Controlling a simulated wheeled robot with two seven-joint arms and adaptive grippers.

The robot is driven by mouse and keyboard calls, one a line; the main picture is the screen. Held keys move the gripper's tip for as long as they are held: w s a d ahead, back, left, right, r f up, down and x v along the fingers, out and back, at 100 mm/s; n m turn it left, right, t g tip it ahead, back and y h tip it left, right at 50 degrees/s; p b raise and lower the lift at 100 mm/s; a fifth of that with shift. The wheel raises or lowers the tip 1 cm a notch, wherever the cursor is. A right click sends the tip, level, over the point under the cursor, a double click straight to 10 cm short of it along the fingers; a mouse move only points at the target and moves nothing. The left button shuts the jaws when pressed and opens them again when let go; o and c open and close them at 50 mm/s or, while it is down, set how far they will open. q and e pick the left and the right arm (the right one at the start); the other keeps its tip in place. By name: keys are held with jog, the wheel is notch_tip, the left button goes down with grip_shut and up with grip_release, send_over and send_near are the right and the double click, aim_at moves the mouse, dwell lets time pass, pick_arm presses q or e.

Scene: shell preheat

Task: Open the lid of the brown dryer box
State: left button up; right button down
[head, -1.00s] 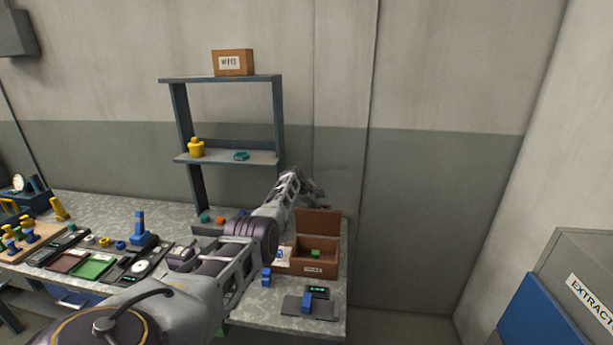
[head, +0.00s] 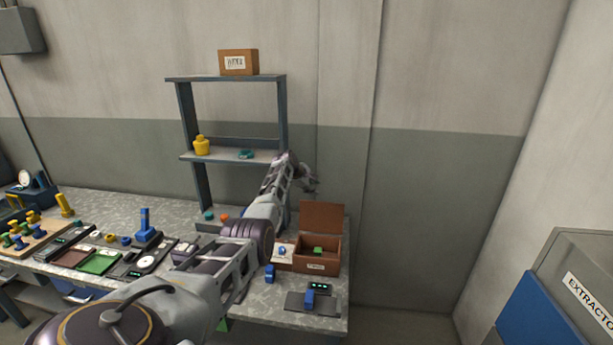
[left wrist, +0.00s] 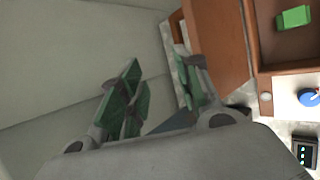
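The brown dryer box (head: 317,268) stands at the right end of the bench in the head view, with a label on its front. Its lid (head: 322,217) is raised and stands upright at the back. A green block (head: 318,250) lies inside. The box also shows at the upper right of the left wrist view (left wrist: 257,62), with the green block in it. My left gripper (head: 313,184) is above and behind the box, apart from the lid. In the left wrist view its green-padded fingers (left wrist: 158,92) are spread with nothing between them. My right gripper is not in view.
A white card with a blue mark (head: 283,252) is beside the box. A blue piece (head: 270,272) and a small device with a green display (head: 318,287) are in front. A shelf rack (head: 232,157) stands behind the bench.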

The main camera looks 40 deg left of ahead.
pick_arm(q)
jog(key=shift+s+d+r, duration=0.1)
jog(key=shift+s+r, duration=0.05)
jog(key=shift+s, duration=0.05)
jog(key=shift+w+d, duration=0.1)
jog(key=shift+w, duration=0.4)
jog(key=shift+v, duration=0.85)
jog(key=shift+w+r, duration=0.1)
jog(key=shift+r, duration=0.35)
jog(key=shift+s+a+r, duration=0.2)
jog(key=shift+r, duration=0.35)
jog(key=shift+s+a+r, duration=0.2)
jog(key=shift+s+r, duration=0.05)
jog(key=shift+r, duration=0.3)
jog(key=shift+s+a+r, duration=0.15)
jog(key=shift+s+r, duration=0.05)
jog(key=shift+r, duration=0.35)
jog(key=shift+r, duration=0.1)
jog(key=v, duration=1.1)
jog(key=shift+s+r, duration=0.25)
jog(key=shift+r, duration=0.05)
